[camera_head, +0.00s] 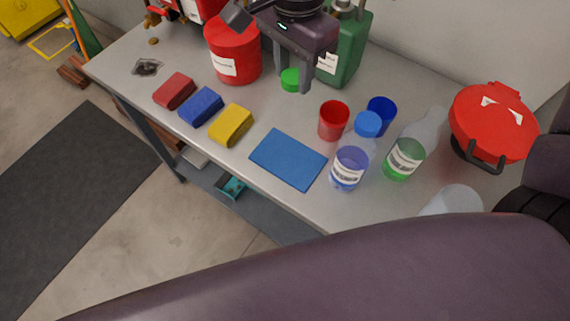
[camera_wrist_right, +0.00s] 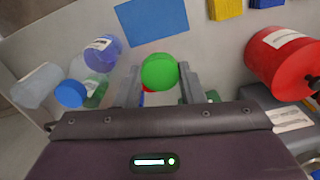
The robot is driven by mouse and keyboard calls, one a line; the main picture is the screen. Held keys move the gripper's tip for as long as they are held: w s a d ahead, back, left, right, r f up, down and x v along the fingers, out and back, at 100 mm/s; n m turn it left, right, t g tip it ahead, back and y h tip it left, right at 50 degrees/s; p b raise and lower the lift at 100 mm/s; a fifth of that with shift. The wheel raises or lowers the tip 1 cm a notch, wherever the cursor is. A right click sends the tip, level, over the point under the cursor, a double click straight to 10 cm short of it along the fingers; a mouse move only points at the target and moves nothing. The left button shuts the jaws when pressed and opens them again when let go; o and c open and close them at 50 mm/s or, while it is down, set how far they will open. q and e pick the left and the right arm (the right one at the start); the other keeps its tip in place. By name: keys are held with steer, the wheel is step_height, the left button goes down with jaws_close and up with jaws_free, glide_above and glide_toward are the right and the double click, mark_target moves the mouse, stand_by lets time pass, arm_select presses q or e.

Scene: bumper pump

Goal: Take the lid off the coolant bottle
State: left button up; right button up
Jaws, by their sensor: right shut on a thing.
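My right gripper (camera_head: 292,84) is shut on a green lid (camera_head: 290,79), held between the fingertips at the back middle of the bench. The lid also shows between the fingers in the right wrist view (camera_wrist_right: 160,71). A clear bottle with green liquid (camera_head: 405,158) stands to the right, its neck bare of any lid. A clear bottle with blue liquid (camera_head: 349,168) stands beside it with a blue lid (camera_head: 368,124) on. Their labels are too small to read. My left gripper is not in view.
A red cup (camera_head: 333,121) and a blue cup (camera_head: 382,112) stand near the bottles. A blue cloth (camera_head: 288,160) lies in front. A green can (camera_head: 348,50) and a red bucket (camera_head: 233,52) stand near my right gripper.

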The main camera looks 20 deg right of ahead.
steer(key=s+a+b, duration=0.1)
steer(key=s+b, duration=0.1)
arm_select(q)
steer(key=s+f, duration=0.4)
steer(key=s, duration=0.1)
arm_select(e)
steer(key=b, duration=0.2)
glide_above(288, 158)
step_height(288, 158, down, 9)
steer(key=shift+m, duration=0.4)
step_height(288, 158, down, 6)
steer(key=shift+f+b, duration=0.25)
steer(key=shift+b, duration=0.2)
step_height(288, 158, down, 4)
steer(key=shift+r+b, duration=0.15)
steer(key=shift+b, duration=0.2)
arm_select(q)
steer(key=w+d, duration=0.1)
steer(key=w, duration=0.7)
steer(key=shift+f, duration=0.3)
arm_select(e)
steer(key=shift+f, duration=0.35)
